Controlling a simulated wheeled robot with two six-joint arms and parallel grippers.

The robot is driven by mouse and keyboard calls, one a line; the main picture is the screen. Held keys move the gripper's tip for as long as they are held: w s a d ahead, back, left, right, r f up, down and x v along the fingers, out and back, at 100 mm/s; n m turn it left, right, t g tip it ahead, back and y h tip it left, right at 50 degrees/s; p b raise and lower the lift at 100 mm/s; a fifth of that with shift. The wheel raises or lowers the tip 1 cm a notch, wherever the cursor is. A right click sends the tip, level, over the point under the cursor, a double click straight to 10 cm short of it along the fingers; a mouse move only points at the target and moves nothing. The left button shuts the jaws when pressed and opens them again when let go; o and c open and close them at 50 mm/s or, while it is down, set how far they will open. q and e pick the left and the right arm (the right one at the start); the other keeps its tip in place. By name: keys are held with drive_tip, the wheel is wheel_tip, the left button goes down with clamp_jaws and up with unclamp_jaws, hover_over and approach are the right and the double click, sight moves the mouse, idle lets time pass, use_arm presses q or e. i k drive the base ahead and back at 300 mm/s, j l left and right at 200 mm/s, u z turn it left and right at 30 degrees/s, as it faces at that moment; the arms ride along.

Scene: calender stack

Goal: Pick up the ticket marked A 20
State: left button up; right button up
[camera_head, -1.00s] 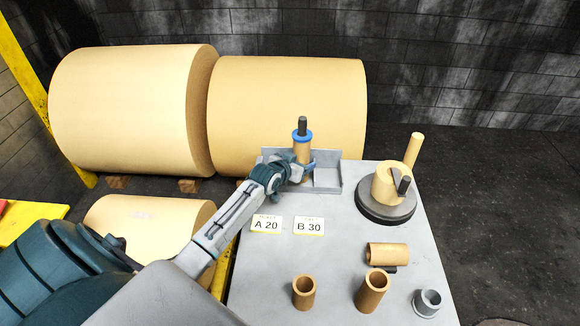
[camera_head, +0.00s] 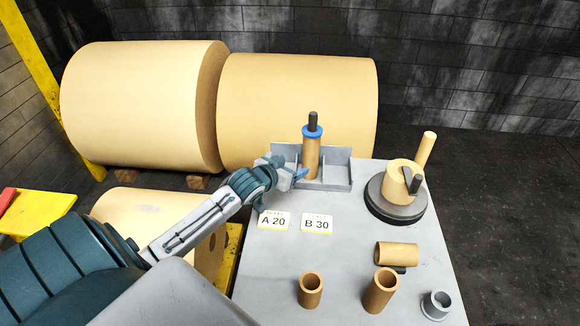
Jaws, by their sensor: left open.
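The ticket marked A 20 (camera_head: 273,221) is a small white card with a yellow lower edge, lying flat on the grey table (camera_head: 345,245). The ticket marked B 30 (camera_head: 317,224) lies just to its right. My left gripper (camera_head: 300,174) is open, beyond and above the A 20 ticket, by the grey divided tray (camera_head: 338,182). Its fingers are small here and close to the brown tube with a blue ring (camera_head: 311,157). I cannot tell whether they touch it. My right gripper is not in view.
A round dark base with a tan roll (camera_head: 394,195) stands at the table's right. Several brown tubes, such as the front one (camera_head: 381,291), and a grey ring (camera_head: 436,305) are near the front. The middle of the table is clear.

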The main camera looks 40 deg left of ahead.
sight(271, 220)
drive_tip(key=u, duration=1.3)
